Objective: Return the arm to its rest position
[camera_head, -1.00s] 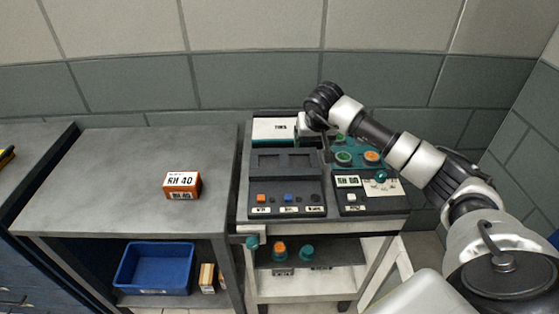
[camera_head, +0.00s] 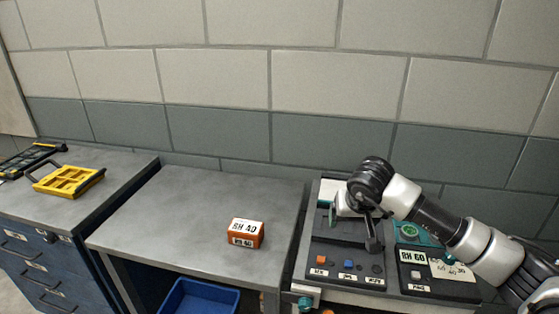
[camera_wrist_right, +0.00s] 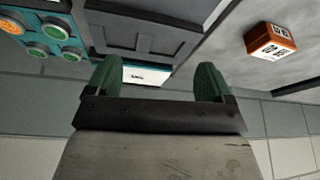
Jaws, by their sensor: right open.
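My right arm reaches in from the right in the head view. Its gripper (camera_head: 352,222) is over the dark left panel of the control console (camera_head: 345,277). In the right wrist view the two green-padded fingers (camera_wrist_right: 157,80) stand wide apart with nothing between them. The console's dark panel (camera_wrist_right: 140,35) and a white label strip lie beyond them there. The gripper and wrist hide part of the console in the head view. My left gripper is in no view.
An orange box labelled RH 40 (camera_head: 246,232) sits on the grey table (camera_head: 190,215) left of the console; it also shows in the right wrist view (camera_wrist_right: 270,42). A blue bin (camera_head: 200,297) is below. A yellow organiser (camera_head: 68,180) lies on the blue cabinet's top (camera_head: 110,165). The wall is behind.

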